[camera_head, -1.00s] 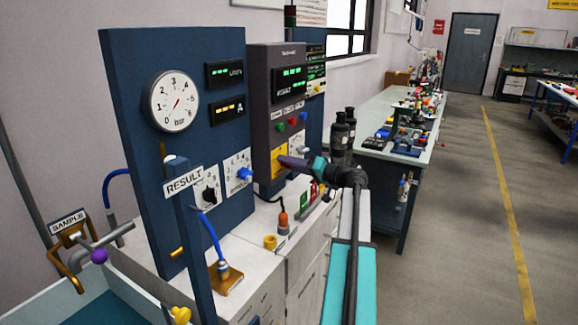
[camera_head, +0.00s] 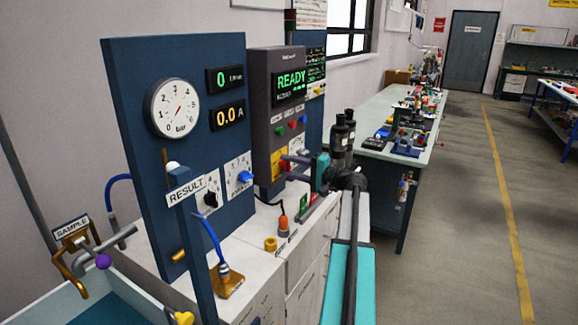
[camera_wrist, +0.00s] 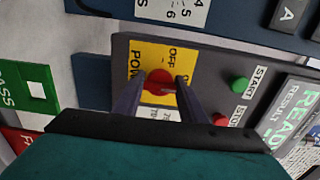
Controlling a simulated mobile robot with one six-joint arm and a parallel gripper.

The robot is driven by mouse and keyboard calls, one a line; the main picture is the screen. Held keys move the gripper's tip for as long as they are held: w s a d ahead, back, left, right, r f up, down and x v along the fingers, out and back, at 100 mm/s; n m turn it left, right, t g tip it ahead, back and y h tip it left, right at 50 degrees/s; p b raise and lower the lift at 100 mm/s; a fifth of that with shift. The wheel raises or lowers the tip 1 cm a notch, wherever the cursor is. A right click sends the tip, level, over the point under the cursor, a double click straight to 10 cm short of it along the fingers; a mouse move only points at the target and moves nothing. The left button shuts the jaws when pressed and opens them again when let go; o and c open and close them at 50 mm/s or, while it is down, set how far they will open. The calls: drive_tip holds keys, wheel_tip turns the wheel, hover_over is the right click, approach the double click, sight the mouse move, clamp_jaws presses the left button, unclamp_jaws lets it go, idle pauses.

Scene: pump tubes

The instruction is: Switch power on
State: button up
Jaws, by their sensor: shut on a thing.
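The red power knob (camera_wrist: 159,82) sits on a yellow plate (camera_wrist: 173,56) marked POWER and OFF on the dark tester cabinet (camera_head: 262,110). My gripper (camera_wrist: 157,84) has one finger on each side of the knob and is shut on it. In the head view my gripper (camera_head: 287,160) reaches the cabinet from the right, in front of the yellow plate (camera_head: 278,164). The cabinet's screen (camera_head: 291,82) is lit and reads READY. The knob's exact angle is hard to tell because the fingers cover part of it.
A green START button (camera_wrist: 239,84) and a red button (camera_wrist: 220,119) sit close by on the same panel. The blue panel (camera_head: 130,90) with a pressure gauge (camera_head: 173,107) stands left. An orange-topped plug (camera_head: 283,222) stands on the bench below my gripper.

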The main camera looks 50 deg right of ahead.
idle(0.4)
drive_tip(key=o, duration=1.1)
drive_tip(key=shift+c, duration=0.2)
drive_tip(key=shift+s, duration=0.15)
drive_tip(key=b+v, duration=0.2)
drive_tip(key=v, duration=1.1)
drive_tip(key=shift+s, duration=0.3)
drive_tip(key=shift+d, duration=0.1)
